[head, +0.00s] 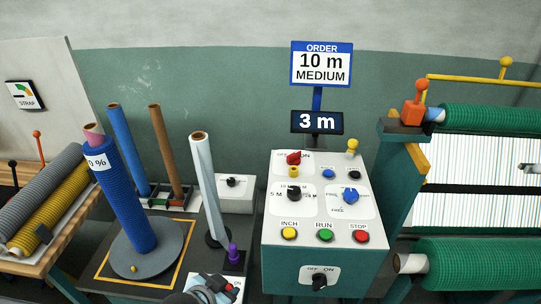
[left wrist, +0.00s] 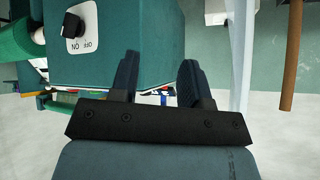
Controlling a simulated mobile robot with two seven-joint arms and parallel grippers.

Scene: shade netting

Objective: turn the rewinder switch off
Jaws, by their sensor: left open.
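A black rotary switch (head: 319,282) sits on a white OFF/ON plate low on the front of the grey-green control cabinet (head: 285,262). It also shows upside down at the upper left of the left wrist view (left wrist: 71,24). I cannot read for sure which label its knob points to. No rewinder name is legible beside it. My left gripper (left wrist: 158,65) is open and empty, its two dark fingers apart, off to the side of this switch and not touching it. In the head view only a bit of it shows at the bottom edge. My right gripper is out of view.
The cabinet top carries a red OFF/ON knob (head: 294,157), other selectors and INCH, RUN and STOP buttons. A blue roll (head: 122,195) stands on a grey turntable (head: 150,262) at left. A pale upright tube (head: 208,185) stands between. Green netting rolls (head: 480,262) are at right.

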